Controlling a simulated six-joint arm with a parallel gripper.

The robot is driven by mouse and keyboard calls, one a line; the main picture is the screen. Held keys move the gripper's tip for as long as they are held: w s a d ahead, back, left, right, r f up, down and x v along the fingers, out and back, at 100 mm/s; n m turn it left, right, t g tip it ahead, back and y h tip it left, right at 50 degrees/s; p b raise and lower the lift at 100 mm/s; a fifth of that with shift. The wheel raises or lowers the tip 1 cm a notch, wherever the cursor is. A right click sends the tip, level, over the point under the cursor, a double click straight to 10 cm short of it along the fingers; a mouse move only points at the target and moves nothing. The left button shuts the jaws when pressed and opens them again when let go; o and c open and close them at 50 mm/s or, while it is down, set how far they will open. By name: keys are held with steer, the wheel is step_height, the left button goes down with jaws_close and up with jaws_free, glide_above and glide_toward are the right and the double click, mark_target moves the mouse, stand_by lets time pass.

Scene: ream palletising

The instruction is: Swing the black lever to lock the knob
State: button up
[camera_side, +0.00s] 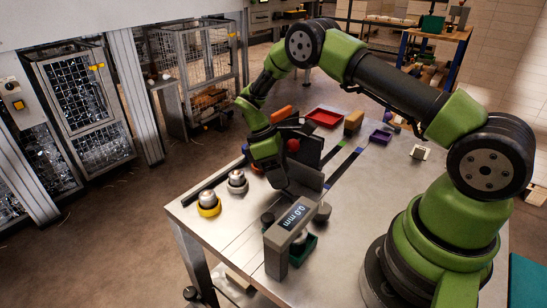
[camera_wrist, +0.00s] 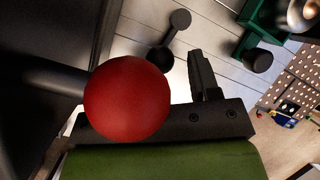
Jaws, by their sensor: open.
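The digital gauge (camera_side: 290,222) reads 0.0 mm and stands near the table's front edge. A dark round knob (camera_side: 267,217) shows at its left, and another dark rounded end (camera_side: 322,211) at its right. In the wrist view, a black lever (camera_wrist: 170,40) with rounded ends lies beyond my gripper, apart from it. A black knob (camera_wrist: 258,60) sits by a green block (camera_wrist: 262,27). My gripper (camera_side: 276,185) is open and points down behind the gauge; one finger (camera_wrist: 205,77) shows clearly. A red ball (camera_wrist: 126,98) on a dark rod hides part of the gripper.
The red ball also shows in the side view (camera_side: 292,145), beside a dark upright panel (camera_side: 312,146). Two metal knobs, one on a yellow ring (camera_side: 209,205), stand at left.

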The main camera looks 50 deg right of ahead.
steer(key=v, duration=0.8)
steer(key=shift+r, duration=0.3)
steer(key=shift+a, duration=0.1)
steer(key=s+f+n, duration=0.1)
steer(key=f, duration=0.2)
steer(key=s+f+n+h, duration=0.1)
steer(key=f+n, duration=0.1)
steer(key=f, duration=0.1)
steer(key=s+f+n, duration=0.1)
steer(key=s+f, duration=0.1)
steer(key=f, duration=0.1)
steer(key=shift+d+t+h, duration=0.25)
steer(key=shift+t+h, duration=0.05)
steer(key=shift+h, duration=0.1)
